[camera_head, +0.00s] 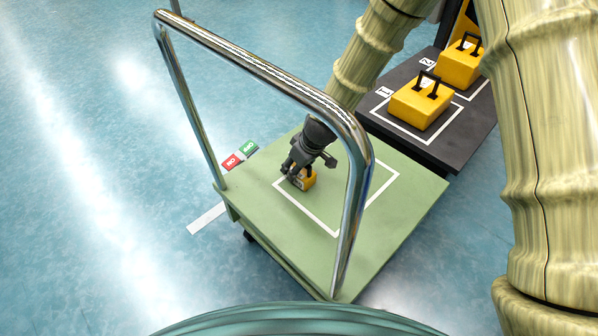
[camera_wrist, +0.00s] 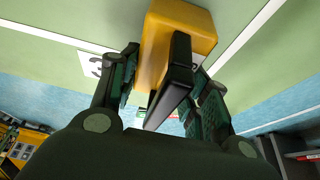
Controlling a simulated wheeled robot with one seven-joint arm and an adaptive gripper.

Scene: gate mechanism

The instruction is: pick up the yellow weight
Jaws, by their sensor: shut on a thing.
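A small yellow weight (camera_head: 308,181) with a black handle is at the white-outlined square on the green cart deck (camera_head: 290,245). My gripper (camera_head: 297,172) reaches down to it from above and hides part of it. In the wrist view the yellow weight (camera_wrist: 181,32) lies ahead, with its black handle (camera_wrist: 176,85) between my two fingers (camera_wrist: 165,95). My gripper is shut on the handle. I cannot tell whether the weight touches the deck or hangs just above it.
A chrome handrail (camera_head: 270,75) arches over the cart between the head camera and my gripper. Two larger yellow weights (camera_head: 421,104) (camera_head: 459,66) stand on a dark platform (camera_head: 455,145) beside the cart. Red (camera_head: 231,162) and green (camera_head: 248,148) labels lie by the cart's left edge. The left floor is clear.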

